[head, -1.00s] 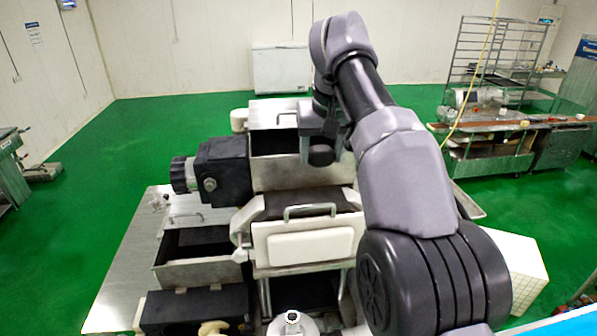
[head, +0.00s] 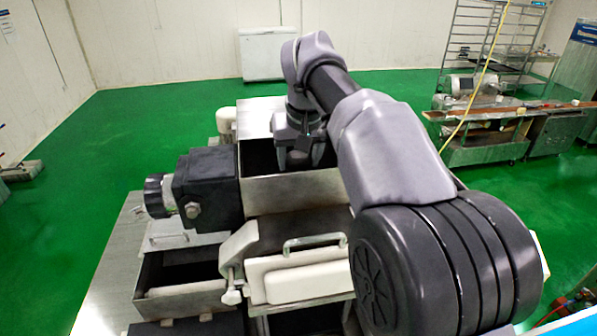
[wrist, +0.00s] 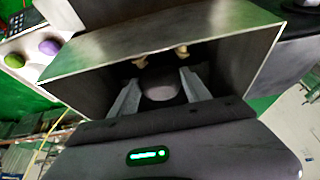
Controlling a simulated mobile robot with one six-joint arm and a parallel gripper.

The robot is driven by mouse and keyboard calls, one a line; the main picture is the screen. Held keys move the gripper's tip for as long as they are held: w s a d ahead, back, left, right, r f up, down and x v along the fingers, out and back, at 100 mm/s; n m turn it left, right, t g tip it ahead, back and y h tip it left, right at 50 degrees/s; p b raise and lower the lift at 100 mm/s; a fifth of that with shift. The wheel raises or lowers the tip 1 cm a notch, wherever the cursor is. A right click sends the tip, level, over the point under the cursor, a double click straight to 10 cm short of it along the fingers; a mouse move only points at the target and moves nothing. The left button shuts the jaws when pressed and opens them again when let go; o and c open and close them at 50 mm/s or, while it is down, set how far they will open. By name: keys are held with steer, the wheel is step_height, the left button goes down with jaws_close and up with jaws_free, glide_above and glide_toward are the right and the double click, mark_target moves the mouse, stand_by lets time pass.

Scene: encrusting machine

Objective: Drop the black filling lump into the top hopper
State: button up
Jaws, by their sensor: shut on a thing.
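The top hopper (head: 290,190) is an open metal box on top of the machine, with a dark inside; its wall also shows in the wrist view (wrist: 150,55). My gripper (head: 299,160) points down at the hopper's opening, with its fingers over or just inside it. In the wrist view my gripper (wrist: 159,78) is shut on the black filling lump (wrist: 160,90), which shows as a dark rounded shape between the two fingers. The lump is hard to make out in the head view.
A black motor housing (head: 208,185) stands left of the hopper. A lower open bin (head: 180,290) and a handled cover (head: 305,280) sit in front. In the wrist view, green (wrist: 14,60) and purple (wrist: 49,47) balls lie on a pale surface. My arm hides the machine's right side.

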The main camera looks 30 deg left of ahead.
steer(key=x, duration=0.3)
steer(key=shift+s+d+f, duration=0.1)
steer(key=shift+s+f, duration=0.1)
steer(key=shift+f, duration=0.25)
steer(key=shift+s+d+r, duration=0.1)
steer(key=shift+s+d, duration=0.05)
steer(key=shift+f+b, duration=0.3)
steer(key=shift+f, duration=0.35)
steer(key=o, duration=1.4)
steer(key=shift+o, duration=0.2)
